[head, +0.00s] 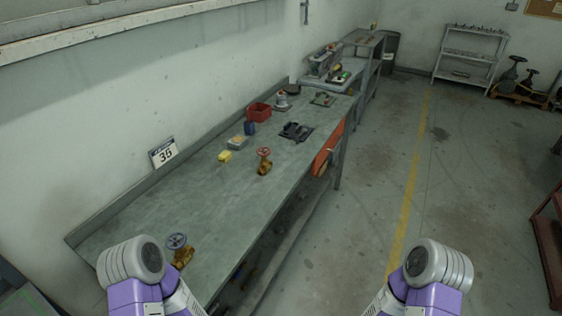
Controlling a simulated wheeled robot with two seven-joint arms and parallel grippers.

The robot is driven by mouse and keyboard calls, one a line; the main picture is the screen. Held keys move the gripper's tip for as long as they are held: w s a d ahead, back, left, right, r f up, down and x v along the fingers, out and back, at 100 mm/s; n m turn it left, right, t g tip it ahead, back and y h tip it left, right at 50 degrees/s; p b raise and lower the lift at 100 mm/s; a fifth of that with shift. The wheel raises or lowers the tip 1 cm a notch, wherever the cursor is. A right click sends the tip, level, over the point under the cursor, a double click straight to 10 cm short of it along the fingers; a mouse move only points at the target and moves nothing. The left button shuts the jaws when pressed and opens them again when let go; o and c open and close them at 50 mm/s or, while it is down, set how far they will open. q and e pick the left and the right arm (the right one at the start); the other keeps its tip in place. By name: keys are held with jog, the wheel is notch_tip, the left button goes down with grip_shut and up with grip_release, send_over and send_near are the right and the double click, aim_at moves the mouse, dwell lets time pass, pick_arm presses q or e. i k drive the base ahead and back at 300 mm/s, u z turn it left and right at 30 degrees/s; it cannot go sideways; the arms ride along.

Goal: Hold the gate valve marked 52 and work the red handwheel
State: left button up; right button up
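A brass gate valve with a red handwheel (264,152) stands on the workbench (200,195), near its front edge at mid-length. Its brass body (264,168) is below the wheel; no number on it can be read at this size. A second brass valve with a grey-blue handwheel (177,241) stands at the near end of the bench, partly hidden by my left arm. Parts of both my arms show at the bottom of the head view, apart from the red-wheeled valve. Neither gripper shows.
A yellow object (225,156), a blue object (250,128), a red bin (259,112) and a black item (296,131) lie farther along the bench. The floor (350,220) right of the bench is clear.

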aim_at(263, 153)
jog(key=z, duration=0.95)
jog(key=i, duration=2.8)
jog(key=u, duration=2.55)
